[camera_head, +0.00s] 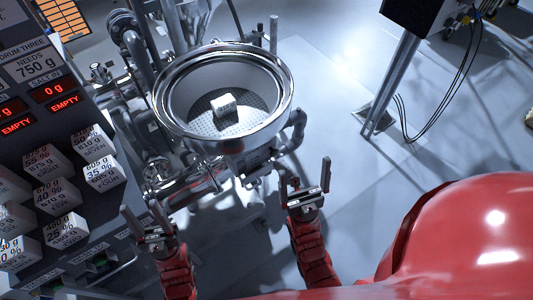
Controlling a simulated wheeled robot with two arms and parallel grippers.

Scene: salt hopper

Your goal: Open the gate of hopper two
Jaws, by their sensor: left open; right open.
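A dark panel (75,103) stands on the left, with several white blocks (65,231) on it marked in grams and percent. I cannot read which of these belongs to hopper two, and no gate is clearly made out. My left gripper (143,214) is open and empty, just right of the panel's lower part. My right gripper (305,173) is open and empty, below and right of a round metal vessel (281,112).
A white cube (222,104) lies on the perforated floor inside the vessel. A sign (35,65) reads drum three needs 750 g; red displays (54,90) read 0 g, empty. Metal pipes (175,187) crowd below the vessel. A grey post (391,82) stands right; floor between is clear.

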